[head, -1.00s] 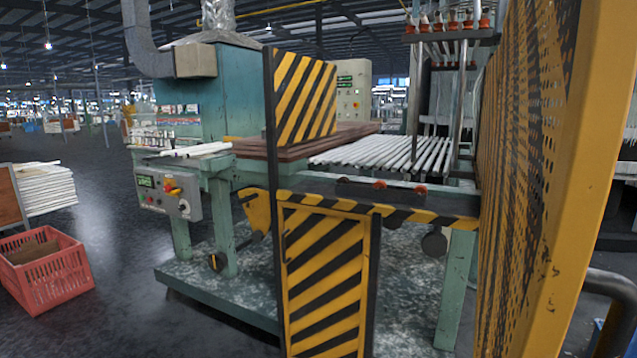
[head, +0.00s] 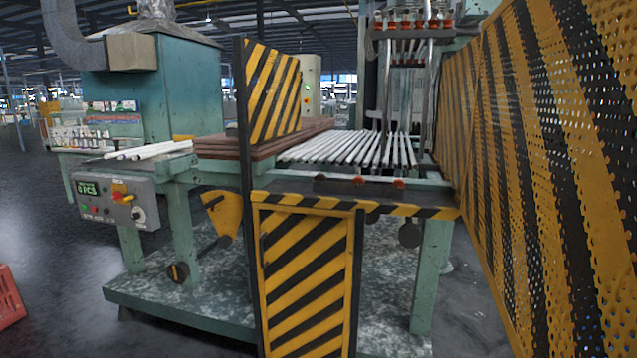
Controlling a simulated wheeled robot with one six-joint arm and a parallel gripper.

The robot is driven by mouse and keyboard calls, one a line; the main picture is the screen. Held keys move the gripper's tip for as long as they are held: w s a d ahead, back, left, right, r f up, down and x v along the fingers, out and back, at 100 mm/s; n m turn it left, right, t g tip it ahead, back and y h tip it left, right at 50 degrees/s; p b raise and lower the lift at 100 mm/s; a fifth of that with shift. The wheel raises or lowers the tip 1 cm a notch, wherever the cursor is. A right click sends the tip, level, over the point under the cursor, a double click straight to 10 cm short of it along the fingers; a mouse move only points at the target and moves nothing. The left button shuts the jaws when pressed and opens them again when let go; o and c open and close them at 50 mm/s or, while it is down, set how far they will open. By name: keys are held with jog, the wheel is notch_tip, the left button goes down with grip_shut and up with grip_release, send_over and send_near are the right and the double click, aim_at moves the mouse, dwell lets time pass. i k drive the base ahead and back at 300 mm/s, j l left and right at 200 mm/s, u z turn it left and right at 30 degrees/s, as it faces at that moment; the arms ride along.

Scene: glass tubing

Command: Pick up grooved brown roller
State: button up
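I cannot make out a grooved brown roller for certain. A stack of brown boards (head: 225,149) lies on the green machine, left of the white glass tubes (head: 355,148). Small orange-red round parts sit at the front of the tube bed, one near the middle (head: 358,180) and one to its right (head: 398,183). They are too small to tell whether they are grooved. My gripper is not in view.
A striped yellow-black panel (head: 305,285) stands at the machine's front, with a striped upright guard (head: 272,92) above it. A perforated striped fence (head: 540,150) closes off the right. A control box (head: 115,200) juts out at left. Open floor (head: 45,235) lies left of the machine.

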aim_at(320, 178)
jog(key=i+l, duration=0.1)
jog(key=i, duration=1.1)
jog(key=i+l+u, duration=0.1)
jog(key=i, duration=0.5)
